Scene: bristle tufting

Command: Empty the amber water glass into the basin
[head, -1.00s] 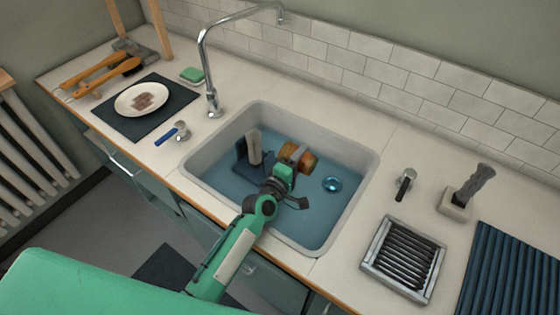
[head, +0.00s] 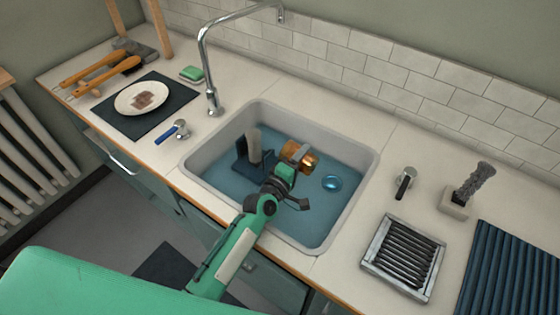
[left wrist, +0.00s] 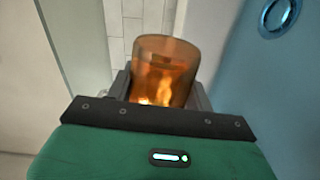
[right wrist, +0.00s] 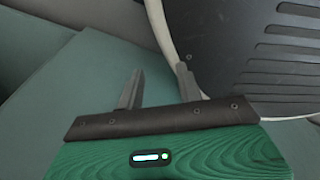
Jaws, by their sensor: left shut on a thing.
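The amber glass (head: 309,161) is in my left gripper (head: 298,155), over the grey basin (head: 366,165). The glass looks tipped on its side in the head view, with the gripper fingers across it. In the left wrist view the see-through orange glass (left wrist: 165,72) sits between the fingers, with bright glints inside. I cannot tell if any water is in it. My right gripper (right wrist: 158,90) shows only in the right wrist view, its fingers apart with nothing between them.
In the basin are a blue holder with a grey upright piece (head: 252,150) and a shiny blue ring (head: 332,183). A chrome faucet (head: 208,70) arches behind. A slatted metal tray (head: 403,259) and a plate (head: 141,98) on a dark mat flank the basin.

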